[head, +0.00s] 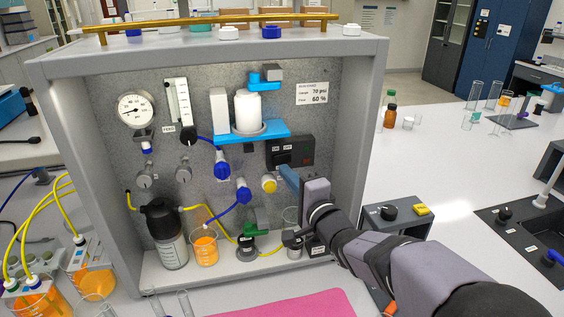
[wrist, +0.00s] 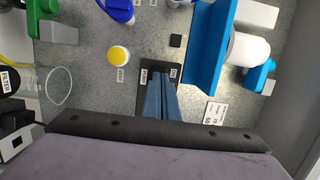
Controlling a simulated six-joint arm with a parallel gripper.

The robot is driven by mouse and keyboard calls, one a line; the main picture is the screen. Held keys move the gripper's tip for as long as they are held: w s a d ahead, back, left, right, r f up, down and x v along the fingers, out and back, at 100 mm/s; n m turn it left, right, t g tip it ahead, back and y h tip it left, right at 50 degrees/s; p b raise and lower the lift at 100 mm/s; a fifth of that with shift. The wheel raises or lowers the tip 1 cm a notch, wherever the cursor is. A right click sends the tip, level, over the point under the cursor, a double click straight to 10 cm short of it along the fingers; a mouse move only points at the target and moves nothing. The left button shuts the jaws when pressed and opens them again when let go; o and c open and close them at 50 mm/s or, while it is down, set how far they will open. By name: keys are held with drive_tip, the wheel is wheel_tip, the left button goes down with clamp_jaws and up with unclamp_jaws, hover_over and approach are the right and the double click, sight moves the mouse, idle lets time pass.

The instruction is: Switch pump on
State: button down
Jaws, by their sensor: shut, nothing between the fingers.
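A dark switch box (head: 290,151) with small labels is mounted on the grey back panel, right of centre. In the wrist view the same box (wrist: 148,66) shows two small white labels; their text is too small to read surely. My gripper (head: 283,170) has slim blue fingers, shut and empty, pointing at the lower part of this box. In the wrist view the fingertips (wrist: 160,84) lie over the box and hide part of it, including any switch behind them. I cannot tell whether they touch it.
A blue bracket (head: 250,131) with a white canister sits above left of the box. A yellow knob (head: 268,183) and blue valves are close by. The frame's right wall (head: 358,120) stands beside my arm. Beakers and a dark bottle (head: 163,232) stand below.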

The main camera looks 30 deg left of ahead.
sight(275, 161)
drive_tip(key=shift+p+x, duration=0.75)
drive_tip(key=shift+x, duration=1)
drive_tip(key=shift+w+a, duration=0.1)
drive_tip(key=shift+a, duration=0.15)
drive_tip(key=s+d+b, duration=0.6)
drive_tip(key=s+d, duration=0.1)
drive_tip(key=s, duration=0.4)
drive_tip(key=shift+s+d, duration=0.35)
drive_tip(key=shift+d, duration=0.05)
